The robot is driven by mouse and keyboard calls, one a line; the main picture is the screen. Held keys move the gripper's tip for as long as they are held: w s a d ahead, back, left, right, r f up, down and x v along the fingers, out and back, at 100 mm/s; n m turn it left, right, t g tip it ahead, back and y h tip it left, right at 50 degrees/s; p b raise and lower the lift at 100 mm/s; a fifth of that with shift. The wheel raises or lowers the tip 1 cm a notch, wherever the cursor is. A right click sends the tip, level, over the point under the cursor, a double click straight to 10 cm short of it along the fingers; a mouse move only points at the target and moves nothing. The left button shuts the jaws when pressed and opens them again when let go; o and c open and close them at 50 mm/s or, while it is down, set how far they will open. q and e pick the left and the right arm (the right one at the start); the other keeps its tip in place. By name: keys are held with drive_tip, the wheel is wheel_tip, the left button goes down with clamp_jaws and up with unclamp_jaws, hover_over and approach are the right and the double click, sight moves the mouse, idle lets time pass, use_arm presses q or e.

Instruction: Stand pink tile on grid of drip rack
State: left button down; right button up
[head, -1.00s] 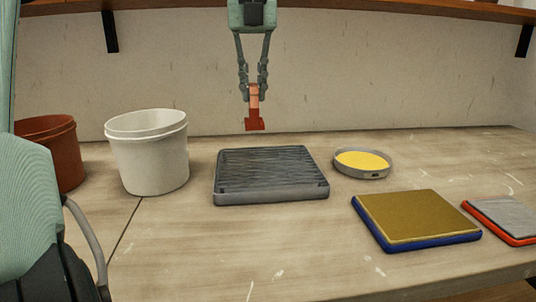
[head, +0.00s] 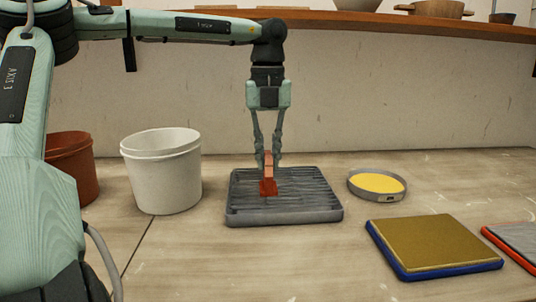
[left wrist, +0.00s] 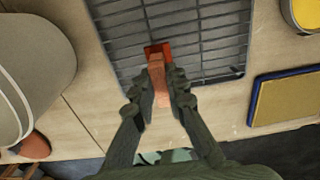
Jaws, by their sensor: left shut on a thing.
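The pink tile (head: 268,166) is a narrow salmon-pink piece with a red lower end. It is upright over the middle of the drip rack (head: 330,214), a dark grey slatted grid in a shallow grey frame. I cannot tell whether its lower end touches the grid. My left gripper (head: 269,160) points down and is shut on the tile's upper part. In the left wrist view the tile (left wrist: 157,73) sits between the fingertips, with the grid bars (left wrist: 207,38) behind it. My right gripper is not in view.
A white bucket (head: 163,175) and a brown pot (head: 73,168) stand left of the rack. A round dish of yellow (head: 377,184) lies to its right. A blue-edged gold pad (head: 433,243) and a red-edged grey pad (head: 515,240) lie at front right. A shelf runs above.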

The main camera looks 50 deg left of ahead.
use_arm(q)
drive_tip(key=c, duration=1.5)
unclamp_jaws()
drive_tip(key=shift+c, duration=0.2)
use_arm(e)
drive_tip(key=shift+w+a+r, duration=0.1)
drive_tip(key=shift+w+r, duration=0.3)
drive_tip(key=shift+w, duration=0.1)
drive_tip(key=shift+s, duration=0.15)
use_arm(q)
drive_tip(key=shift+r, duration=0.3)
wheel_tip(320, 180, up, 12)
drive_tip(key=shift+f, duration=0.25)
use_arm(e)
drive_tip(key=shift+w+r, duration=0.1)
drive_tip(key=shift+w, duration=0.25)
